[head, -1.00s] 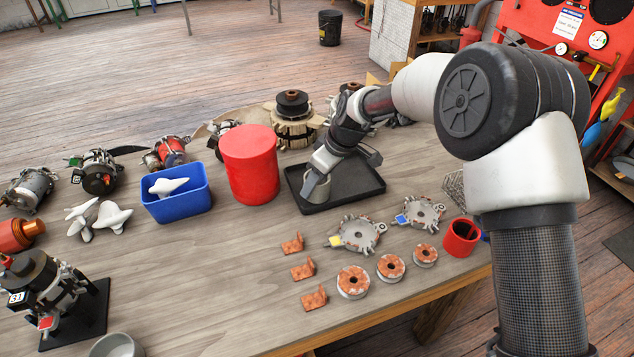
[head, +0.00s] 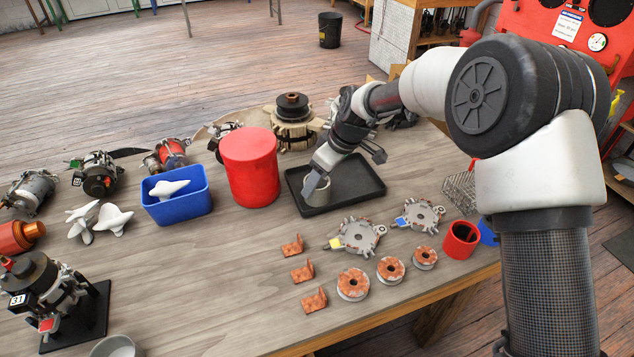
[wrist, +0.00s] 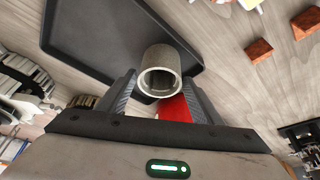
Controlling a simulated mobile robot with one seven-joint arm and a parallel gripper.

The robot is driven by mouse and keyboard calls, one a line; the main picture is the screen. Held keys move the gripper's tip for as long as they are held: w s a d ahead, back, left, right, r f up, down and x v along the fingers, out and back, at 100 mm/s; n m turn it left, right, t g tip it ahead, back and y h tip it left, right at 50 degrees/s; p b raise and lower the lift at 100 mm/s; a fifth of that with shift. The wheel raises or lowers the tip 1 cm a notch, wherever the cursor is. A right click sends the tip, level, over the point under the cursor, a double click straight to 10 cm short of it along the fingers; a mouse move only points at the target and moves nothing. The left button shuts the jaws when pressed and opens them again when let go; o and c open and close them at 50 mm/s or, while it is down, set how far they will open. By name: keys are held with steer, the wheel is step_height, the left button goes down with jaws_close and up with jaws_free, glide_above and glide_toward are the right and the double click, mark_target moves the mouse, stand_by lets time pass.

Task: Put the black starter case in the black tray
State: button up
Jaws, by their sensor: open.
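The black tray (head: 358,193) lies flat on the bench in the middle of the head view; it also shows in the wrist view (wrist: 85,42). A hollow grey cylindrical case (head: 317,192), lighter than black, stands in the tray's near left corner. In the wrist view its open end (wrist: 160,64) faces my camera. My gripper (head: 319,179) is over this case. In the wrist view its fingers (wrist: 160,84) are spread, one on each side of the case's near end, with gaps visible. Another grey cylinder (head: 117,347) is cut off at the bottom edge.
A tall red container (head: 250,168) stands close left of the tray, with a blue bin (head: 177,202) beyond it. Copper coils (head: 353,284), brackets and metal end plates (head: 360,235) lie in front. A red cylinder (head: 461,240) stands at right.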

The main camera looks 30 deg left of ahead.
steer(key=v, duration=1)
steer(key=shift+p, duration=0.45)
steer(key=s+d+r+m+t+h, duration=0.15)
steer(key=d+r+m, duration=0.4)
steer(key=d, duration=0.75)
steer(key=s+d+r+m+t+h, duration=0.1)
steer(key=s+d+r+m+t, duration=0.15)
steer(key=d+r, duration=0.85)
steer(key=s+d+f+m+t+h, duration=0.1)
steer(key=s+d+f+m+h, duration=0.1)
steer(key=s+d+m, duration=0.7)
steer(key=s+d, duration=0.7)
steer(key=d, duration=0.3)
steer(key=shift+f, duration=0.3)
step_height(320, 180, up, 15)
steer(key=p, duration=1.5)
steer(key=shift+r, duration=0.15)
